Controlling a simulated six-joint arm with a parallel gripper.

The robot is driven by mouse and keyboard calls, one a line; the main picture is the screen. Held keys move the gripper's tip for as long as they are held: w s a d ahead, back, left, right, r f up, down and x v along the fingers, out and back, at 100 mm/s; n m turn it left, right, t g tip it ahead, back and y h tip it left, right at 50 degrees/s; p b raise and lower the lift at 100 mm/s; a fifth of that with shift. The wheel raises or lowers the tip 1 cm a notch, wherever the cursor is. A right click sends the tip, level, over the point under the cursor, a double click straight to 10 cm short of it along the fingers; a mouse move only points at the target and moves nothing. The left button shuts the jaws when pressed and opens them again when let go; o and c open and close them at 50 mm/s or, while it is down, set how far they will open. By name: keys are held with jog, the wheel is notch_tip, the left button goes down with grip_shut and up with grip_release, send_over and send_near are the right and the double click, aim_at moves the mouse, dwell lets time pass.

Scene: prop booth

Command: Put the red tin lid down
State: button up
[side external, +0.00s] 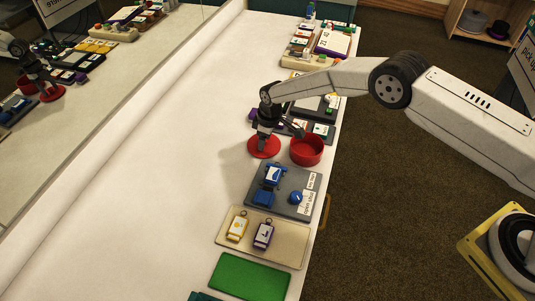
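The red tin lid (264,152) is a flat red disc over the white tabletop, just left of the open red tin (307,151). My gripper (264,142) points down at the middle of the lid, and its fingertips meet or nearly meet it. The fingers are small and dark, so I cannot tell whether they are closed on the lid. I also cannot tell whether the lid rests on the table or is slightly above it. The lid and my gripper also show in the mirror at the left.
A grey board (283,205) with blue parts lies in front of the tin. A beige tray (286,246) with two tags and a green mat (249,277) lie nearer. Several boards and trays line the far right edge. The white table (150,190) is clear on the left.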

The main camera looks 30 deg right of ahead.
aim_at(270, 146)
jog(key=shift+r, duration=0.2)
notch_tip(270, 146, up, 12)
jog(key=s+d, duration=0.1)
jog(key=shift+s+d, duration=0.15)
dwell(0.6)
jog(key=shift+f, duration=0.1)
dwell(0.3)
jog(key=s+d+r+m+t, duration=0.1)
jog(key=s+d+r+m, duration=0.4)
jog(key=s+d+r, duration=0.45)
jog(key=s+d+m, duration=0.2)
jog(key=s+d, duration=0.2)
jog(key=s, duration=0.6)
jog(key=s+d+m+h, duration=0.1)
jog(key=s+d, duration=0.3)
jog(key=s, duration=0.6)
jog(key=shift+s+m, duration=0.35)
jog(key=shift+m, duration=0.15)
